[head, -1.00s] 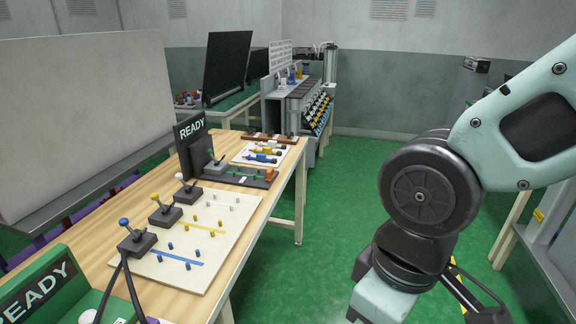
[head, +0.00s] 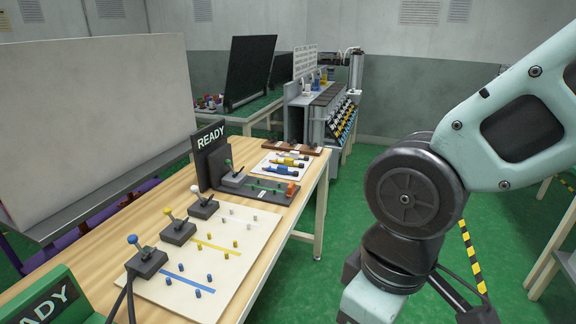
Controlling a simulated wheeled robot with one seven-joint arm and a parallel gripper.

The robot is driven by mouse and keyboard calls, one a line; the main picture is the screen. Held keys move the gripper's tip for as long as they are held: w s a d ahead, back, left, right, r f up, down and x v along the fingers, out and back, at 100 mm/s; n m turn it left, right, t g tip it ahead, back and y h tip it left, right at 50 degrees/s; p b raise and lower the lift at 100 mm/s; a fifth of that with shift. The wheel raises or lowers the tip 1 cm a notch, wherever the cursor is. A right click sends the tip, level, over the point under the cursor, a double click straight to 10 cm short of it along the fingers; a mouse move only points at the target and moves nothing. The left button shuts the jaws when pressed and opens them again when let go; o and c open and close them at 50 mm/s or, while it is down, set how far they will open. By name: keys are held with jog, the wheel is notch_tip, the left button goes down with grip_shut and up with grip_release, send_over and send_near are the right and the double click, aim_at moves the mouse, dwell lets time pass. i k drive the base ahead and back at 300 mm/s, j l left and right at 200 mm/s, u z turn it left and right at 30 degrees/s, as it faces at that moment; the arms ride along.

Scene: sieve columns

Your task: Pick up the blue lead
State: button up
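The blue lead (head: 279,170) lies on a small white mat (head: 268,163) on the far part of the wooden table. It is a short blue rod with a dark end, lying roughly crosswise. A yellow lead (head: 287,162) lies just behind it, and a pale and dark lead (head: 293,156) lies behind that. My gripper is out of view. My arm shows at the right, well apart from the leads, and its lower end runs off the bottom edge.
A black fixture with a READY sign (head: 211,139) stands just left of the mat. Nearer is a pale board (head: 240,222) with pegs and several small levers. A green READY box (head: 52,300) is at the front left. Green floor (head: 345,225) is open right of the table.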

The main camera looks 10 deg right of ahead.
aim_at(281, 169)
jog(key=i+l, duration=0.3)
jog(key=i, duration=0.2)
jog(key=i+l+z, duration=0.15)
jog(key=i+l, duration=0.15)
jog(key=i, duration=0.25)
jog(key=i+l, duration=0.2)
jog(key=i, duration=0.3)
jog(key=i+l+z, duration=0.1)
jog(key=i+l, duration=0.15)
jog(key=i, duration=0.3)
